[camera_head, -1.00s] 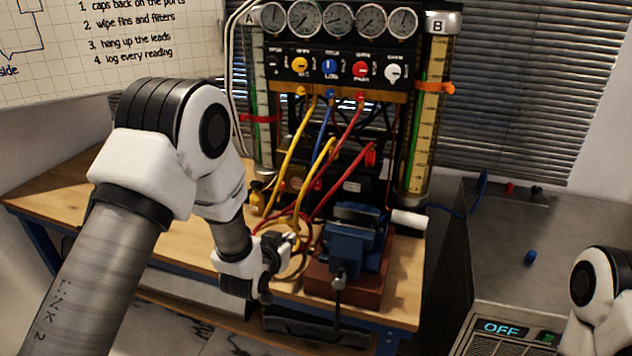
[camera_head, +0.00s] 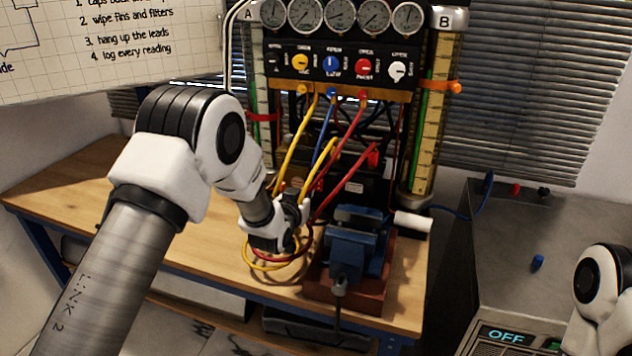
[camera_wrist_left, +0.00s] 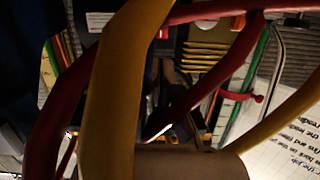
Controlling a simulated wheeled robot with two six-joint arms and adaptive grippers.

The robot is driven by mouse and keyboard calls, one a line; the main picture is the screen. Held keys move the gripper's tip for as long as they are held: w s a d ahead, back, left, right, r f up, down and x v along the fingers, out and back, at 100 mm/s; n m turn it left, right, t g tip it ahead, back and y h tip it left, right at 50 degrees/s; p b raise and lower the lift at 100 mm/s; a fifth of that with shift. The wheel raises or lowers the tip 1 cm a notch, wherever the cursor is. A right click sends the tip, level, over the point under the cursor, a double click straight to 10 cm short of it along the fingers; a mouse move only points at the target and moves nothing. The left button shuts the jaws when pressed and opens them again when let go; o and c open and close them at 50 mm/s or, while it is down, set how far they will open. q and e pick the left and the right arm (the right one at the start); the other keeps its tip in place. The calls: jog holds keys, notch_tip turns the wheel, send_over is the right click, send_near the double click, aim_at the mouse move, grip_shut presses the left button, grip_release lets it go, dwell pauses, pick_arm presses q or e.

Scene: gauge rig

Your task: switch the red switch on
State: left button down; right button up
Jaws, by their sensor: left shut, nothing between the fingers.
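No part is clearly recognisable as the red switch. On the black panel (camera_head: 315,65) a red knob (camera_head: 362,66) sits in a row with yellow, blue and white knobs. A small red part (camera_head: 374,156) sits lower, at the right of the dark unit (camera_head: 354,176). My left gripper (camera_head: 303,212) is shut and empty, low in front of the rig among hoses, left of the blue vise (camera_head: 352,248). In the left wrist view a yellow hose (camera_wrist_left: 125,75) and a red hose (camera_wrist_left: 60,120) cross close to the camera and hide much behind them. My right gripper is out of view.
Gauges (camera_head: 340,15) top the rig, between two clear tubes. The wooden bench (camera_head: 130,205) is clear at the left. A display reading OFF (camera_head: 505,335) is on a grey unit at lower right. A whiteboard (camera_head: 110,45) stands at upper left.

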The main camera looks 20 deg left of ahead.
aim_at(320, 178)
pick_arm(q)
jog(key=p+x, duration=0.1)
jog(key=x, duration=0.6)
jog(key=shift+w+f, duration=0.1)
jog(key=shift+w, duration=0.2)
jog(key=shift+w+f+b, duration=0.15)
jog(key=shift+w+b, duration=0.15)
jog(key=shift+b, duration=0.4)
jog(key=shift+r, duration=0.3)
jog(key=shift+p, duration=0.3)
